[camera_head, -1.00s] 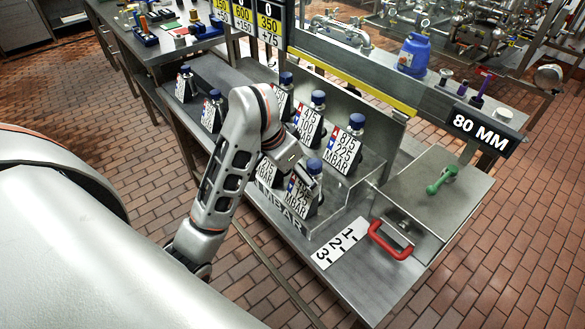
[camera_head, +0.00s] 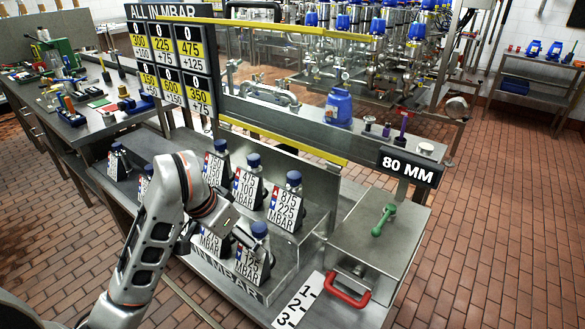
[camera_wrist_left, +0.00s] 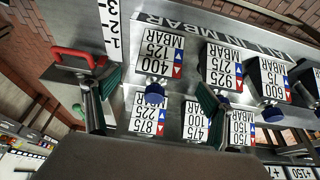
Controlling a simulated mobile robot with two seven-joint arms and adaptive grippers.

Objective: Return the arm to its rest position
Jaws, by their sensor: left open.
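My left arm comes in from the left in the head view. Its open left gripper (camera_head: 238,228) is beside the front-row valve with a blue cap (camera_head: 259,230) and a 400/125 mbar label (camera_head: 250,264). No contact with the cap can be made out. My right gripper is not in view.
Several other labelled valves (camera_head: 287,205) stand close by in two rows on the steel bench. To the right are a metal box with a green handle (camera_head: 383,220), a red handle (camera_head: 347,289) and an 80 MM sign (camera_head: 409,167). A board of number plates (camera_head: 188,50) rises behind.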

